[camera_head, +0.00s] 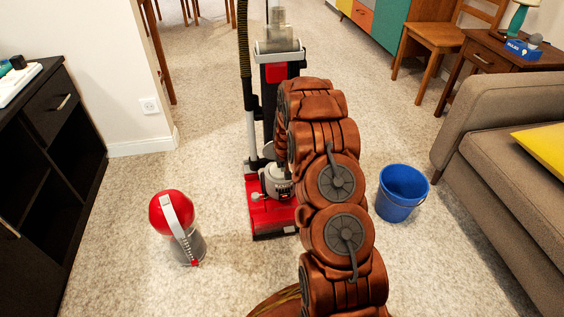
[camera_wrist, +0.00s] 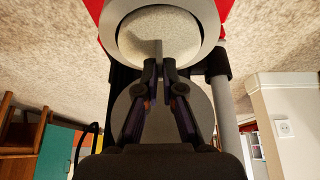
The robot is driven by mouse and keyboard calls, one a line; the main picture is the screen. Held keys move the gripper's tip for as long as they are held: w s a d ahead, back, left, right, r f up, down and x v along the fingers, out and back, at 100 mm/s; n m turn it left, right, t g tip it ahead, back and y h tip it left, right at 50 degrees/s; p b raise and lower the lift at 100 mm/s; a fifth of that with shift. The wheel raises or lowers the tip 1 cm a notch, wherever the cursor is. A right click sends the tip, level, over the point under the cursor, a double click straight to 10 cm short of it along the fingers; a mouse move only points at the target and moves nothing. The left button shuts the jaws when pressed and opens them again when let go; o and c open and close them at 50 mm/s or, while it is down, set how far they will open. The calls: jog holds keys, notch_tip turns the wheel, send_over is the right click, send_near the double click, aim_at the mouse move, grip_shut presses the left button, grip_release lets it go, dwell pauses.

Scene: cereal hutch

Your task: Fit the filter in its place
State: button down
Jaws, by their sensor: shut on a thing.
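The upright vacuum cleaner (camera_head: 262,222) stands on the carpet, red at its base, partly hidden behind my arm in the head view. In the wrist view, a pale round filter (camera_wrist: 185,38) with a thin grey upright tab shows inside a grey ring (camera_wrist: 213,22) on the vacuum. My gripper (camera_wrist: 159,68) is shut on the filter's tab. The filter's face appears within the ring's outline; I cannot tell how deep it sits. In the head view my gripper and the filter are hidden behind my arm.
A red-topped clear canister (camera_head: 172,214) stands on the carpet left of the vacuum. A blue bucket (camera_head: 401,192) stands to the right, near the sofa (camera_head: 490,150). A dark cabinet (camera_head: 50,150) lines the left side. Carpet between them is clear.

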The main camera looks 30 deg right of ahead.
jog(key=shift+f, duration=0.25)
jog(key=c, duration=1.2)
grip_release()
jog(key=shift+c, duration=0.2)
jog(key=shift+r, duration=0.15)
jog(key=v, duration=1.1)
jog(key=shift+s+r, duration=0.2)
jog(key=shift+r, duration=0.15)
